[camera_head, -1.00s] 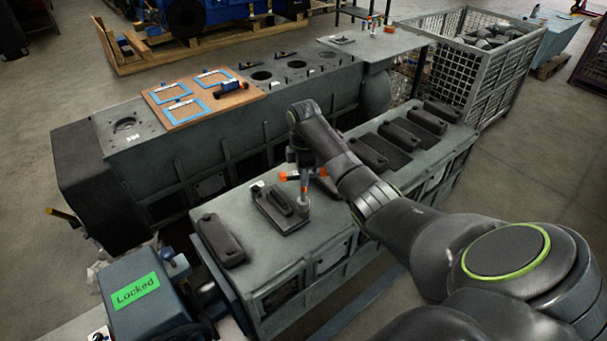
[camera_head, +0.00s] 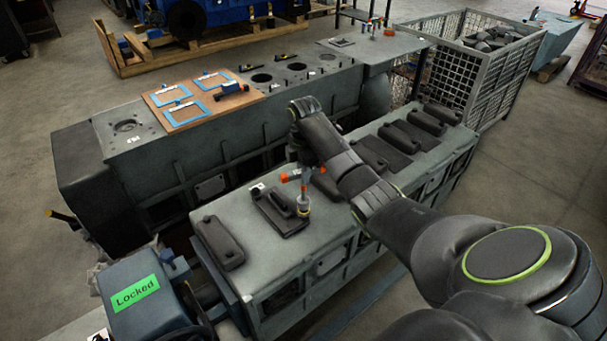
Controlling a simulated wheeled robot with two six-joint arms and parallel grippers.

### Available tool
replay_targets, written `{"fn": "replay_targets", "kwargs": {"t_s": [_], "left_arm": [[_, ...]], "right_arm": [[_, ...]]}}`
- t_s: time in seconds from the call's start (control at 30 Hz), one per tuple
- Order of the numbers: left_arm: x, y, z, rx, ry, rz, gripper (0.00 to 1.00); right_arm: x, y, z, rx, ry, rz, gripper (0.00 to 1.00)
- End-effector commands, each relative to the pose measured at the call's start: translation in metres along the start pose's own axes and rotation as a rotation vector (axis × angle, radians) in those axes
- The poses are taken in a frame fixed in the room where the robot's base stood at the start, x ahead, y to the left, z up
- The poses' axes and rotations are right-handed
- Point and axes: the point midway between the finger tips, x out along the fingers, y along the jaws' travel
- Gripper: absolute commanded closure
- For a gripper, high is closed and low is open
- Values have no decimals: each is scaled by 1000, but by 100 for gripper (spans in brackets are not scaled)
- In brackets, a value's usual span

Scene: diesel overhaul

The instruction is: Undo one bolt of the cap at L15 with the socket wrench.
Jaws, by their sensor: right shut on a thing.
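My right gripper (camera_head: 304,163) is shut on the socket wrench (camera_head: 291,176), which has orange parts and a grey shaft. The wrench stands roughly upright, its lower end at the right edge of a dark cap (camera_head: 277,208) with a raised middle. A small white tag lies at that cap's far left corner. I cannot read its mark, nor tell whether the socket is seated on a bolt. My arm hides part of the wrench top and the gripper fingers. My left gripper is not in view.
Another dark cap (camera_head: 219,243) lies nearer on the same grey engine block (camera_head: 333,233), and several more lie behind my forearm. A box with a green "Locked" sign (camera_head: 135,293) stands at front left. A second block (camera_head: 150,150) carries a brown board (camera_head: 190,118).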

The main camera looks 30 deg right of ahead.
Motion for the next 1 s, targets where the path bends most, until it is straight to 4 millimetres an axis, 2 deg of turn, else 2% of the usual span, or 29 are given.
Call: {"fn": "replay_targets", "kwargs": {"t_s": [1.0], "left_arm": [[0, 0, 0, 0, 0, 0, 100]], "right_arm": [[-1, 0, 0, 695, 0, 2, 100]]}}
